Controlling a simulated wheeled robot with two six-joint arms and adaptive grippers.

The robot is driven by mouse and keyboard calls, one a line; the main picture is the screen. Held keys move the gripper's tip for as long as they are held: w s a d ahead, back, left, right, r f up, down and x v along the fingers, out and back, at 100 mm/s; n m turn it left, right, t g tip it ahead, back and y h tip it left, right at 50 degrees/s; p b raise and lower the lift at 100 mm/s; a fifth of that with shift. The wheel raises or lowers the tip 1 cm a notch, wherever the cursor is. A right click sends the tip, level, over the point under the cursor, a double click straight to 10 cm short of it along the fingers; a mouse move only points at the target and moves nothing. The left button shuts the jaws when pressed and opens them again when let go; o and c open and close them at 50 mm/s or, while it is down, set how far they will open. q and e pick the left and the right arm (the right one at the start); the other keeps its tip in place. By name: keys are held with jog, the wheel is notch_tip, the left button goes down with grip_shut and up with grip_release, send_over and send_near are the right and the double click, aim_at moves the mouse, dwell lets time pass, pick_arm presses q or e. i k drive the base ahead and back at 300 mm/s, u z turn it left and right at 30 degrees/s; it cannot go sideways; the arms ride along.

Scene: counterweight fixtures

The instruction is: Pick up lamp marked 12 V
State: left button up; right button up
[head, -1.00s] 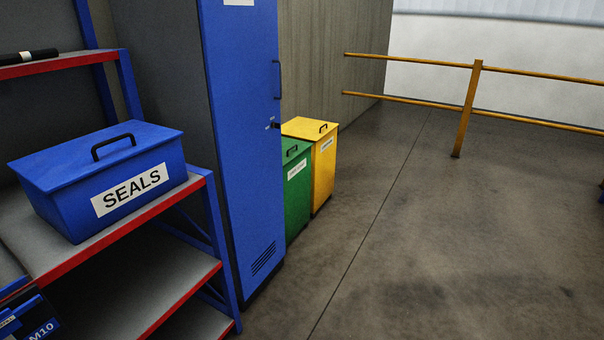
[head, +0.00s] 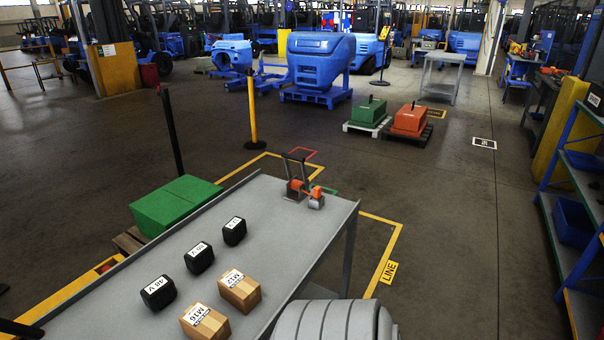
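Three black block-shaped lamps with white labels stand in a slanting row on a grey table (head: 285,215). The nearest lamp (head: 158,294) seems to read 48 V and the middle lamp (head: 199,260) seems to read 80 V, both upside down. The farthest lamp (head: 234,233) has a small label that looks like 12 V, but I cannot read it surely. Neither of my grippers is in view.
Two labelled cardboard boxes (head: 239,292) sit near the lamps. A small orange and grey device (head: 316,199) stands at the table's far end. A green box (head: 174,205) is beyond the left edge. Blue shelving (head: 575,175) stands right; open floor lies between.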

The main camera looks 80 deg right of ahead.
aim_at(233, 232)
jog(key=z, duration=0.45)
jog(key=i, duration=0.1)
jog(key=z, duration=1.7)
jog(key=k, duration=0.5)
jog(key=z, duration=1.75)
jog(key=i, duration=2.85)
jog(key=u, duration=2.7)
